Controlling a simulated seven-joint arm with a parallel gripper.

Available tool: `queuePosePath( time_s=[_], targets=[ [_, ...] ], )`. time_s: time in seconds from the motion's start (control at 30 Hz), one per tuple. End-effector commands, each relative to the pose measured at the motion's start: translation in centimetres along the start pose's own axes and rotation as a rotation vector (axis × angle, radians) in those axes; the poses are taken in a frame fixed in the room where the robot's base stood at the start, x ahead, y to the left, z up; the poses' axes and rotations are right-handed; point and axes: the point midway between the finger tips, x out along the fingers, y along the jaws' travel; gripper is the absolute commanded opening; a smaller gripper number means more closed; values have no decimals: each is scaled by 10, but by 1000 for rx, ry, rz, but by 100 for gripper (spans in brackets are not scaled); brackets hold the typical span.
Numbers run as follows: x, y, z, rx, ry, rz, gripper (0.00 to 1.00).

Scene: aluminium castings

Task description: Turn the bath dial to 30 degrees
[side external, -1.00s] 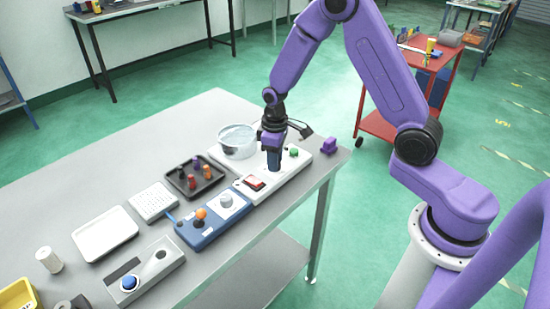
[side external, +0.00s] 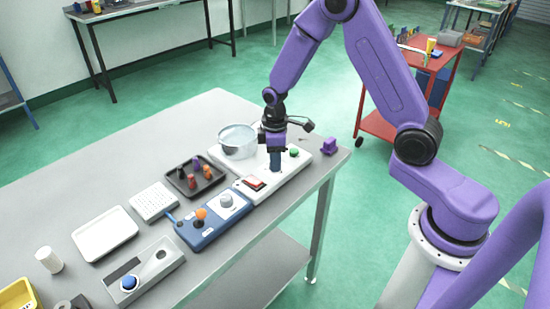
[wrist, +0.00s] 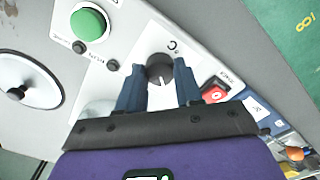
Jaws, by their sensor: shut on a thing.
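The bath dial (wrist: 158,68) is a dark round knob with a white pointer line, on a white panel (wrist: 122,35). In the wrist view, the pointer runs towards the lower edge of the picture. My gripper (side external: 275,170) points straight down over the panel and hides the dial in the side view. In the wrist view, its two blue fingers stand on either side of the dial and are shut on it.
A green button (wrist: 89,23) and a red rocker switch (side external: 254,183) flank the dial on the panel. A glass-lidded round pot (side external: 237,140) stands close behind. A blue control box (side external: 205,228) and a dark tray of pegs (side external: 190,190) lie to the left.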

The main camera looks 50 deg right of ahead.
Motion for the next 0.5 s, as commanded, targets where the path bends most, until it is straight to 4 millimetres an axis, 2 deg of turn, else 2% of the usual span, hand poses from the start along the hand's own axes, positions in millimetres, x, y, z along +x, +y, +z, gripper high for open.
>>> queuePosePath(
  time_s=[0.1, 0.13, 0.2, 0.5],
  targets=[
    [0, 0, -1, -3, 2, 2, 4],
    [0, 0, -1, -3, 2, 2, 41],
    [0, 0, -1, -2, 2, 2, 61],
    [-1, 0, 0, 0, 1, 1, 61]
  ],
)
